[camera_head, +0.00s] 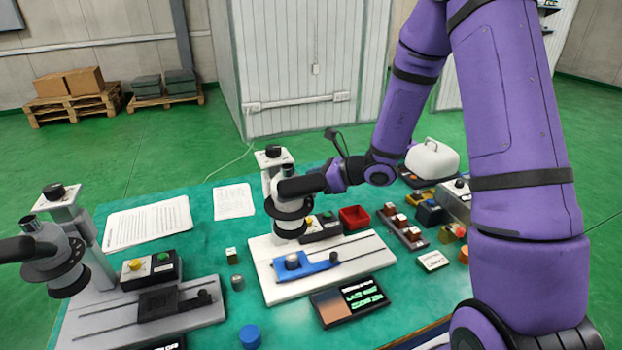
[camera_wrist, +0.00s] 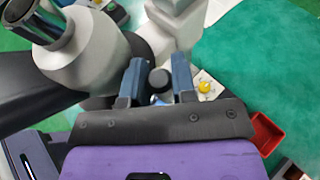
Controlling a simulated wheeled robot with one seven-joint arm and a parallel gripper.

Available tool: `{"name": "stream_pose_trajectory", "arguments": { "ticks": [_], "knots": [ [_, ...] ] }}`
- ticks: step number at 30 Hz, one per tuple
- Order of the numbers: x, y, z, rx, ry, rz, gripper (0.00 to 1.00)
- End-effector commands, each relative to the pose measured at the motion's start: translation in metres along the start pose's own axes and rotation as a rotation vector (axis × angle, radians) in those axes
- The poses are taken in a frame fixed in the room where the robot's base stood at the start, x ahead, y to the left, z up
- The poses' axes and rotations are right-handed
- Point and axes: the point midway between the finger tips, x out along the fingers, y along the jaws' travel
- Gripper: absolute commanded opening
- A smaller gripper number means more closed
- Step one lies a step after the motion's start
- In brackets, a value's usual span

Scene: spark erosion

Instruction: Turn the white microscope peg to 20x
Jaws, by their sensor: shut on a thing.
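The white microscope (camera_head: 268,182) stands on its pale base in the middle of the table. My gripper (camera_head: 327,180) is at the right side of its head, below the top knob. In the wrist view, my gripper (camera_wrist: 158,82) has its two blue-grey fingers on either side of a small dark round-ended peg (camera_wrist: 160,78), and is shut on it. The white microscope's body (camera_wrist: 92,48) fills the upper left of that view. The peg is too small to make out in the head view, and I cannot read any magnification mark.
A grey microscope (camera_head: 70,265) stands at the left. A control box with a yellow button (camera_wrist: 205,87) and a red tray (camera_head: 354,217) are close by my gripper. A blue slide stage (camera_head: 305,267) lies below. Bare green table shows in the wrist view's upper right.

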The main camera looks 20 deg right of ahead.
Motion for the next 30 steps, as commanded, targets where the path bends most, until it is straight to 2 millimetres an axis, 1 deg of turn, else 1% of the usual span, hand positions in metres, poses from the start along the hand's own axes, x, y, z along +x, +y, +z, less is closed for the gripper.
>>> {"name": "stream_pose_trajectory", "arguments": {
  "ticks": [3,4,5,13,17,20,24,30],
  "knots": [
    [0.000,0.000,0.000,-0.001,0.001,0.000,0.00],
    [0.000,0.000,0.000,-0.001,0.001,0.000,0.29],
    [0.000,0.000,0.000,-0.001,0.001,0.000,0.36],
    [-0.001,0.000,0.000,-0.001,0.001,0.001,0.36],
    [-0.008,-0.001,0.000,-0.001,0.001,-0.001,0.36],
    [-0.021,-0.001,0.000,-0.001,0.001,-0.001,0.36],
    [-0.048,-0.001,0.000,-0.001,0.001,-0.004,0.36],
    [-0.084,-0.001,0.000,-0.001,0.001,-0.003,0.36]
  ]
}}
